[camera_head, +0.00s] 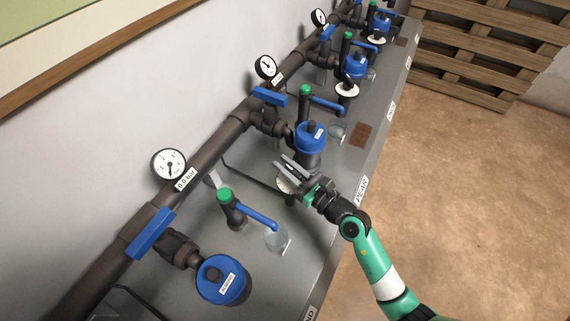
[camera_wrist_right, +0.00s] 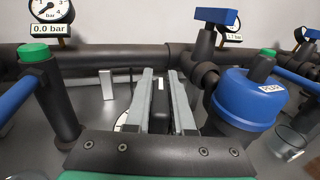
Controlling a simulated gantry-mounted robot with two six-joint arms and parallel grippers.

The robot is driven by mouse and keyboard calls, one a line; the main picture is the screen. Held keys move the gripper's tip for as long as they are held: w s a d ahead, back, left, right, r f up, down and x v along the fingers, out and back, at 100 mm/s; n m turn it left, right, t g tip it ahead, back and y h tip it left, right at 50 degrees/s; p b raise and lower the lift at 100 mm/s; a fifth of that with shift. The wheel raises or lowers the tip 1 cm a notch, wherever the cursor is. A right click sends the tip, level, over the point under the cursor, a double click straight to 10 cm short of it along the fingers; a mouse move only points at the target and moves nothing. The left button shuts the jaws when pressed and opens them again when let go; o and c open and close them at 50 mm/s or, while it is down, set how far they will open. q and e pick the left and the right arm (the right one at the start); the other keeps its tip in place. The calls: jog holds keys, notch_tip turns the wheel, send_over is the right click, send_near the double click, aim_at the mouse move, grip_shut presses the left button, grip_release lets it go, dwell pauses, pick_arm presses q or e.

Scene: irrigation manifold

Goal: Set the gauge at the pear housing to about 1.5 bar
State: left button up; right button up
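The pear housing (camera_head: 311,137) has a blue cap; its PEAR label reads clearly on the cap in the right wrist view (camera_wrist_right: 245,100). A round white gauge (camera_head: 265,67) sits on the pipe behind it; its small value tag (camera_wrist_right: 231,36) is partly cut off in the wrist view, and I cannot read it surely. My right gripper (camera_head: 290,168) is at the near left foot of the housing, over a white dial disc (camera_head: 285,185). Its fingers (camera_wrist_right: 160,85) stand slightly apart, one on each side of a dark bar (camera_wrist_right: 159,110). Whether they press on it is unclear. My left gripper is out of view.
A nearer gauge (camera_head: 169,165) is tagged 0.0 bar, with another blue-capped housing (camera_head: 222,279) below it. A green-topped post with a blue lever (camera_head: 255,216) stands left of my gripper. Blue valve handles (camera_head: 270,96) line the pipe. A pallet (camera_head: 485,50) stands behind.

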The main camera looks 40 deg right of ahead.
grip_shut()
jog(key=shift+f+y+b, duration=0.2)
jog(key=shift+y+b, duration=0.3)
jog(key=shift+a+r+n+y+b, duration=0.1)
jog(key=shift+n+y+b, duration=0.2)
jog(key=shift+n+y, duration=0.35)
jog(key=shift+a+r, duration=0.1)
jog(key=o, duration=0.5)
grip_release()
jog(key=shift+s, duration=0.1)
